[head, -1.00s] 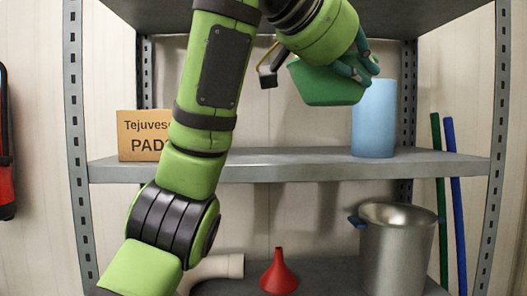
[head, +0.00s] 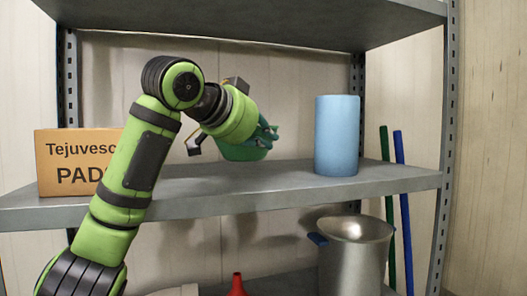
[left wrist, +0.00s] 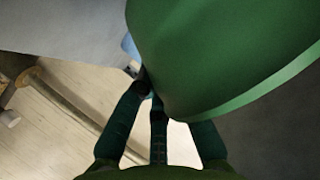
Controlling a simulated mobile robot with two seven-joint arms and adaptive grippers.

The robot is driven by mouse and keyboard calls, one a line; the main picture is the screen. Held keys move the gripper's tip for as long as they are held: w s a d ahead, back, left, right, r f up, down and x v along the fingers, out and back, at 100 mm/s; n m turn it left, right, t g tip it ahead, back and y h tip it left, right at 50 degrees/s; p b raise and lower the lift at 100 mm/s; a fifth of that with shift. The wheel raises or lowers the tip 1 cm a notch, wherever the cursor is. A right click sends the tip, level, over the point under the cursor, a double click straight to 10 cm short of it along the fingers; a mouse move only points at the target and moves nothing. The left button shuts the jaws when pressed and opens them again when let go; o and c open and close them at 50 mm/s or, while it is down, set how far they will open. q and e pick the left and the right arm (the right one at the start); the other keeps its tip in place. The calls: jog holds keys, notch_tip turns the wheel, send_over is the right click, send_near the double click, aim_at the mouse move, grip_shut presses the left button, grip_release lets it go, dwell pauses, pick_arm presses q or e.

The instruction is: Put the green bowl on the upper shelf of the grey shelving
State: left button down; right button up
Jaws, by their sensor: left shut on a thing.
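The green bowl (head: 243,153) is held by my left gripper (head: 268,138), which is shut on it. In the head view it is low over the grey shelf board (head: 290,183) that carries a box and a blue cylinder, to the left of the cylinder. I cannot tell whether the bowl touches the board. In the left wrist view the bowl (left wrist: 225,50) fills the upper right, and the dark green fingers of the gripper (left wrist: 155,110) are against it. The gripper hides part of the bowl in the head view. My right gripper is not in view.
A cardboard box (head: 75,160) stands at the board's left, partly behind my arm. The blue cylinder (head: 337,135) stands at its right. Another board (head: 260,20) is overhead. Below are a metal pot (head: 355,255) and a red funnel (head: 237,285). The board's front middle is clear.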

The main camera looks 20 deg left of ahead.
pick_arm(q)
jog(key=shift+w+f, duration=0.1)
jog(key=shift+f, duration=0.05)
jog(key=f, duration=0.3)
jog(key=shift+d+f, duration=0.1)
jog(key=shift+d, duration=0.1)
jog(key=shift+a+f, duration=0.15)
jog(key=shift+f, duration=0.15)
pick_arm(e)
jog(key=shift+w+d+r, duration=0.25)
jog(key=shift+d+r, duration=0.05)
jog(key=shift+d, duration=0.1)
pick_arm(q)
jog(key=c, duration=1.4)
grip_release()
jog(key=shift+o, duration=0.2)
